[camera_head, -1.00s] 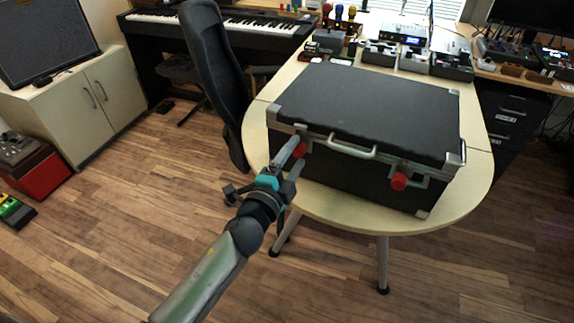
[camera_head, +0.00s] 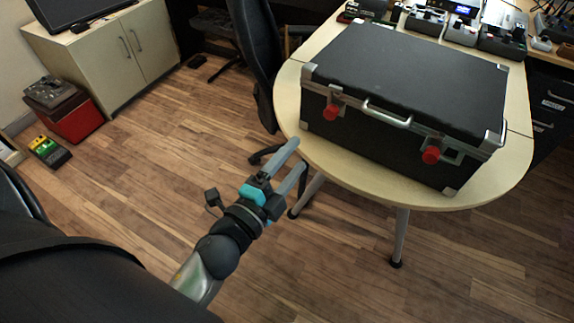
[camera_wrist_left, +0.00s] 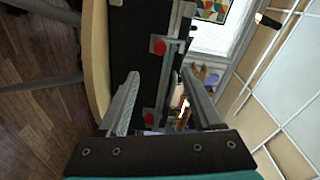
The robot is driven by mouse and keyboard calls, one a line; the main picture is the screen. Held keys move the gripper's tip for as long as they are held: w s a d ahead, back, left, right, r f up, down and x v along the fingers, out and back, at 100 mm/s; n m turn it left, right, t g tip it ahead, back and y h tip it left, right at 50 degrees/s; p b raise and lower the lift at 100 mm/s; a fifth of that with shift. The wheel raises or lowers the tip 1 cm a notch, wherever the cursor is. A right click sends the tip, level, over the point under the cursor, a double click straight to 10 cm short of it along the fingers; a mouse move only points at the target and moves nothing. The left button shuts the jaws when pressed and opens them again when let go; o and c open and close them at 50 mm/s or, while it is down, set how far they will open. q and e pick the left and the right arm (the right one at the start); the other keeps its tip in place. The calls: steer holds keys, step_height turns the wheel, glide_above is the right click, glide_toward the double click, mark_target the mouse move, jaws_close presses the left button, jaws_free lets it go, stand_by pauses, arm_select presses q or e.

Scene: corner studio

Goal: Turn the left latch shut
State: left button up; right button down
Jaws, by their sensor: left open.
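The black case (camera_head: 400,80) with metal corners stands shut on the light wooden table. On its front are the left latch with a red knob (camera_head: 331,112), a metal handle (camera_head: 388,114) and the right latch with a red knob (camera_head: 431,155). My left gripper (camera_head: 298,156) is open and empty, in front of and below the left latch, apart from the case. In the left wrist view, the left latch's knob (camera_wrist_left: 158,46) shows beyond the fingers and the right knob (camera_wrist_left: 149,118) lies between them in the picture. My right gripper is out of view.
The table (camera_head: 470,200) has a rounded front edge and metal legs. An office chair (camera_head: 256,50) stands to its left. Small devices (camera_head: 460,30) sit behind the case. A cabinet and a red box (camera_head: 75,118) are at left.

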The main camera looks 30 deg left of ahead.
arm_select(q)
steer(key=shift+s+a, duration=0.1)
steer(key=shift+s, duration=0.75)
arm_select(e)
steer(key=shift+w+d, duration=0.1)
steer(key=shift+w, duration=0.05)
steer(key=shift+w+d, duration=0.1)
arm_select(q)
steer(key=shift+f, duration=0.1)
steer(key=s+a+f+n+g+y, duration=0.1)
steer(key=s+f+n+g, duration=0.25)
steer(key=f, duration=1.15)
steer(key=s+f+n+g+y, duration=0.15)
steer(key=f+n+g, duration=0.3)
steer(key=f, duration=0.95)
steer(key=s+a+f+n+g, duration=0.3)
steer(key=s+f, duration=0.5)
steer(key=s, duration=0.1)
steer(key=s+a+f+n+g, duration=0.3)
steer(key=s+f+g, duration=0.1)
steer(key=s+f, duration=0.4)
steer(key=s, duration=0.2)
steer(key=shift+s, duration=0.3)
